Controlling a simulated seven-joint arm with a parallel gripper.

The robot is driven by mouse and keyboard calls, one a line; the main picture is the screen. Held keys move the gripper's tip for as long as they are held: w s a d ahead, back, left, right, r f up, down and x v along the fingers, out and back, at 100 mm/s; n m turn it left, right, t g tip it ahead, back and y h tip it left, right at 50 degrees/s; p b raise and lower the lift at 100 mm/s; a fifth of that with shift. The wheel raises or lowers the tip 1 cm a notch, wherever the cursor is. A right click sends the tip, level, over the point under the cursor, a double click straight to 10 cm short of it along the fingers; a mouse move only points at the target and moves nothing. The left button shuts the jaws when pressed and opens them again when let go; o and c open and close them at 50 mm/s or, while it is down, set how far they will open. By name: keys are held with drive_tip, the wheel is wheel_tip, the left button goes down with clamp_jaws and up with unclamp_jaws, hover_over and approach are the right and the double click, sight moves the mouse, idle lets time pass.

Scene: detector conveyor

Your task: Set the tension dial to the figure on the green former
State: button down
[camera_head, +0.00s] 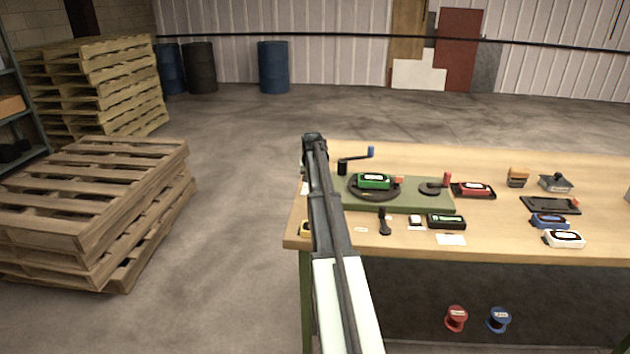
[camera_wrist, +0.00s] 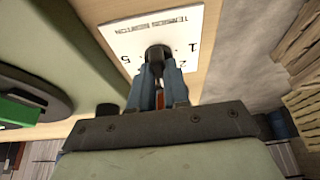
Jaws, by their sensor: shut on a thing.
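In the wrist view, my gripper (camera_wrist: 158,68) is shut on the black knob of the tension dial (camera_wrist: 158,52). The dial stands on a white plate (camera_wrist: 127,38) printed with tension lettering and figures; 1, 2 and 5 show. The fingers hide part of the knob, and I cannot tell where it points. In the head view, my arm covers the dial and gripper; a sliver of white plate (camera_head: 304,188) shows beside it. The green former (camera_head: 374,187) lies on a dark round disc, its white label too small to read. Its green edge also shows in the wrist view (camera_wrist: 18,112).
Red (camera_head: 473,189), black (camera_head: 446,221), blue (camera_head: 550,220) and white (camera_head: 564,239) formers lie to the right. Pallets (camera_head: 100,190) stand left of the table.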

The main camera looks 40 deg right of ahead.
drive_tip(key=c, duration=1.1)
unclamp_jaws()
drive_tip(key=v, duration=1.4)
drive_tip(key=shift+f, duration=0.15)
